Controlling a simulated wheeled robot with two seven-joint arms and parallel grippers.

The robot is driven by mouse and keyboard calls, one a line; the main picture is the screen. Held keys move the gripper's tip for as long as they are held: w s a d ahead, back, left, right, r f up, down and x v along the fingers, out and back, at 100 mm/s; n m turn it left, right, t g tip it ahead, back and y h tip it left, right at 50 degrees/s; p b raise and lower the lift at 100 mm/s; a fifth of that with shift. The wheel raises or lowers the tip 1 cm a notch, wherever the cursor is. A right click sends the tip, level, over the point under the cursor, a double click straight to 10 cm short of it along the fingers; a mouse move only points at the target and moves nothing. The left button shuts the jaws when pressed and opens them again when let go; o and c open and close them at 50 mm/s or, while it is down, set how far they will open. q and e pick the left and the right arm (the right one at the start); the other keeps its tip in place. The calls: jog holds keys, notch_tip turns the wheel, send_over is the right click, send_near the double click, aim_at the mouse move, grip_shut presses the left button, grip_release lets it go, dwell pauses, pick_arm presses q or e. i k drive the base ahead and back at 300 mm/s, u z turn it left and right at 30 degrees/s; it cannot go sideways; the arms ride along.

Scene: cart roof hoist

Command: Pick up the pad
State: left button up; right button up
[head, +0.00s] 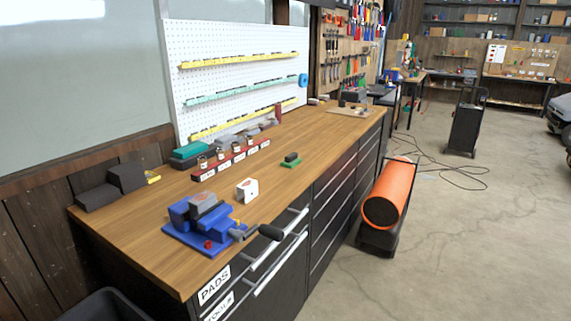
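No thing in the head view is plainly marked as the pad. A small dark block (291,156) sits on a small green plate (290,164) near the front edge of the workbench, and I cannot tell whether either is the pad. The nearest drawer front carries a white label reading PADS (214,285), and this drawer looks closed. Its contents are hidden. Neither of my grippers shows in the head view.
A blue vise (203,240) holding a grey block stands on the wooden workbench (150,240), with a white box (247,190) beside it. A row of small jars (220,155) lies behind.

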aim_at(291, 159)
jog(key=z, duration=0.95)
jog(key=k, duration=1.2)
jog(key=z, duration=1)
jog(key=i, duration=0.9)
jog(key=u, duration=0.6)
jog(key=i, duration=2.05)
jog(key=u, duration=1.8)
jog(key=i, duration=0.95)
jog(key=u, duration=1.2)
jog(key=i, duration=0.15)
jog(key=u, duration=0.2)
